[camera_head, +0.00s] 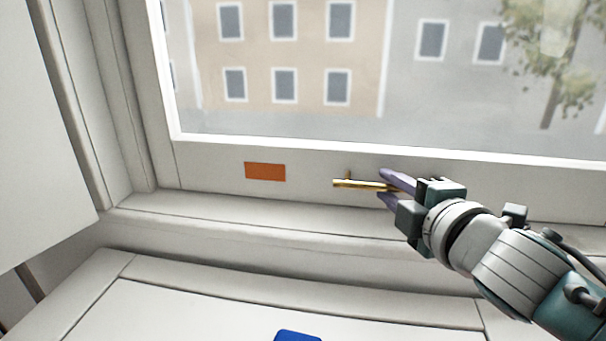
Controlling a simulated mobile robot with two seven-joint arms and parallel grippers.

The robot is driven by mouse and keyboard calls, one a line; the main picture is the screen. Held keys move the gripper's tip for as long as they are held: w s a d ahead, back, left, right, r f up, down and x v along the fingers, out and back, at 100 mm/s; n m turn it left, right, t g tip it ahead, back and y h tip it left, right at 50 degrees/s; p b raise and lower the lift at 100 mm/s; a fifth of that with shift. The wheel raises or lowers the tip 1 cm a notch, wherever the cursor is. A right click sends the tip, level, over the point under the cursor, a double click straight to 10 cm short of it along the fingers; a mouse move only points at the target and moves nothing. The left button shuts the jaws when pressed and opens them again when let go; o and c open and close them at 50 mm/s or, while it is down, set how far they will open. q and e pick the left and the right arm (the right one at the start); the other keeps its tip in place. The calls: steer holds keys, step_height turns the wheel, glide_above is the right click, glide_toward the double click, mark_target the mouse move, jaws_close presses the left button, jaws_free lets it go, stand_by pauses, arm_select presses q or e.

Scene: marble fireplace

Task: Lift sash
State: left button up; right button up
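The white window sash (215,163) fills the upper part of the head view, with its glass above the bottom rail. A thin brass handle (352,184) sticks out from the rail, right of an orange patch. My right gripper (381,186) comes in from the right at the handle's right part. Its two purple fingers are apart, one above and one below the brass bar, with the bar between them. A narrow gap seems to show beside the bar. The handle's right end is hidden by the gripper. My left gripper is not in view.
An orange rectangle (265,171) is on the sash rail. Below the sash runs a white sill (230,216), with a white panelled surface under it. A blue object (297,336) is cut off by the bottom edge. A white panel (40,130) stands at the left.

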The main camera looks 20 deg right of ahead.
jaws_close()
stand_by(1.1)
